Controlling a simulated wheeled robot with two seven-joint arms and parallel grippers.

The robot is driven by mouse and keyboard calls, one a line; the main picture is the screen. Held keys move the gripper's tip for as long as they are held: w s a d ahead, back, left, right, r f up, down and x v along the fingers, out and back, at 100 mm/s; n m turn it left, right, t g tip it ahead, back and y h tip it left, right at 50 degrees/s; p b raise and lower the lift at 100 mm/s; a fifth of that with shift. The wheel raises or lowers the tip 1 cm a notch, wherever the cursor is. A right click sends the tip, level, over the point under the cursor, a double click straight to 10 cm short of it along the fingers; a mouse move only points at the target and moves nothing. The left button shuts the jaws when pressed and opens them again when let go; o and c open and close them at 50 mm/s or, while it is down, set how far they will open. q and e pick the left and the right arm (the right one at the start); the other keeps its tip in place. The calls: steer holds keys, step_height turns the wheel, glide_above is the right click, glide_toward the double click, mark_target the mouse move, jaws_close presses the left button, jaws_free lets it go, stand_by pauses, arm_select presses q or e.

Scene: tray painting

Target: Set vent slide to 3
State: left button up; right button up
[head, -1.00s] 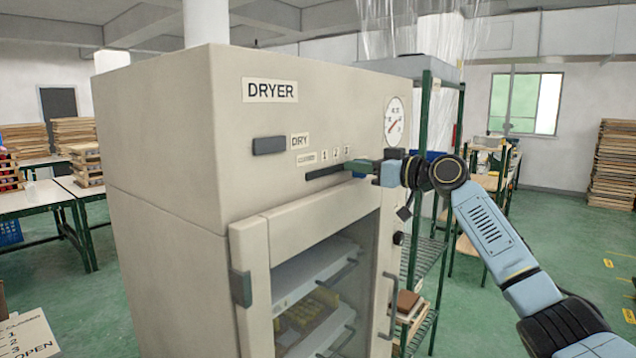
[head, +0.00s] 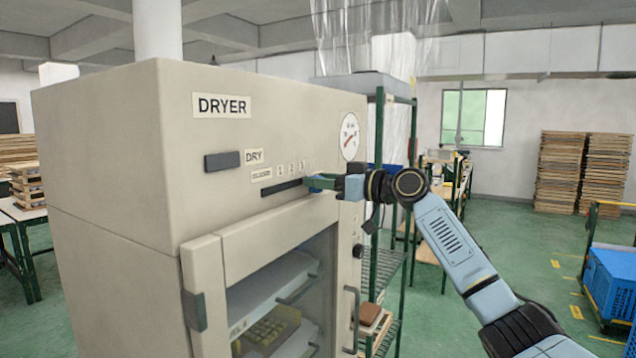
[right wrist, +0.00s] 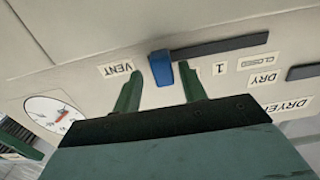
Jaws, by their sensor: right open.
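The vent slide is a dark slot (head: 282,187) on the beige dryer's front, with a blue knob (right wrist: 161,68) at its end nearest the gauge. Small labels CLOSED, 1, 2 and 3 run above the slot in the head view. My right gripper (head: 320,183) is at the knob end, below and right of the 3 label (head: 302,165). In the right wrist view its open fingers stand either side of the knob, with gaps showing. The 1 label (right wrist: 220,69) shows there; 2 and 3 do not. My left gripper is not in view.
The dryer (head: 110,150) has a glass door (head: 300,290) below the slide and a round gauge (head: 349,137) to its right. A green shelf rack (head: 378,140) stands just behind my right gripper. Blue crates (head: 612,280) are at the far right; green floor lies open between.

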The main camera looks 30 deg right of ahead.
steer(key=b+v, duration=0.3)
steer(key=v, duration=0.9)
